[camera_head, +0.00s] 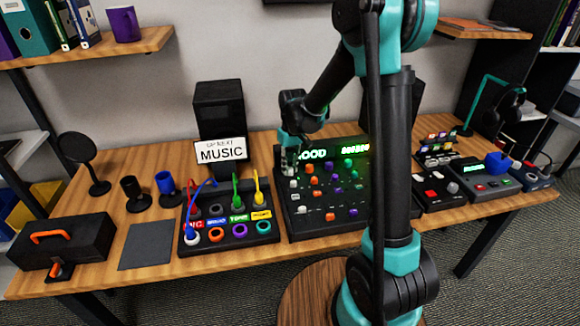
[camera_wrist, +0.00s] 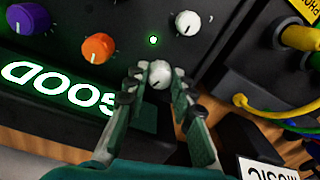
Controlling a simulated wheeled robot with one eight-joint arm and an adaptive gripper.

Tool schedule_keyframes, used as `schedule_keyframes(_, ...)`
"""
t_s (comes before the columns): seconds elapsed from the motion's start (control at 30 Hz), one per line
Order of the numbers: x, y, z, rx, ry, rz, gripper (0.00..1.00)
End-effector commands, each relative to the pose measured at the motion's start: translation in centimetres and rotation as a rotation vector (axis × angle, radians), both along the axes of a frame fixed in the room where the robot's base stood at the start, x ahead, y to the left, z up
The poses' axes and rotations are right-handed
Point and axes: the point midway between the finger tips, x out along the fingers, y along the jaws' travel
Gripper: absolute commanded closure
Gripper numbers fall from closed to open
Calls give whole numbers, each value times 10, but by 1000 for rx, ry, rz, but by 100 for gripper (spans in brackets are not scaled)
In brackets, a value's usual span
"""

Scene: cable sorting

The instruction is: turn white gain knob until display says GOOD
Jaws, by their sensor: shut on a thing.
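The white gain knob (camera_wrist: 159,76) sits at the corner of the black mixer panel, with my gripper's fingers on both sides of it. My gripper (camera_wrist: 158,88) is shut on this knob. In the head view, my gripper (camera_head: 289,163) points down at the mixer's back left corner and hides the knob. The green-lit display (camera_wrist: 62,90) appears upside down in the wrist view and reads GOOD, with its first letter partly covered by a finger. In the head view the display (camera_head: 318,154) shows its last letters, OOD, beside my gripper.
A second white knob (camera_wrist: 188,23), an orange knob (camera_wrist: 98,47) and a purple knob (camera_wrist: 28,17) stand nearby. A cable box (camera_head: 228,228) with coloured plugs is left of the mixer (camera_head: 310,228). A MUSIC sign (camera_head: 221,151) stands behind.

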Motion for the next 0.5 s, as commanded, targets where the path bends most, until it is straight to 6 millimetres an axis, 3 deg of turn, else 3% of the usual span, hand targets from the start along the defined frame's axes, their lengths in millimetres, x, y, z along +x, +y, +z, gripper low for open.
schedule_keyframes(0.03,0,0,0,0,-1,0,100)
schedule_keyframes(0.07,0,0,0,0,-1,1,72)
schedule_keyframes(0.2,0,0,0,0,0,1,55)
schedule_keyframes(0.5,0,0,1,0,0,2,55)
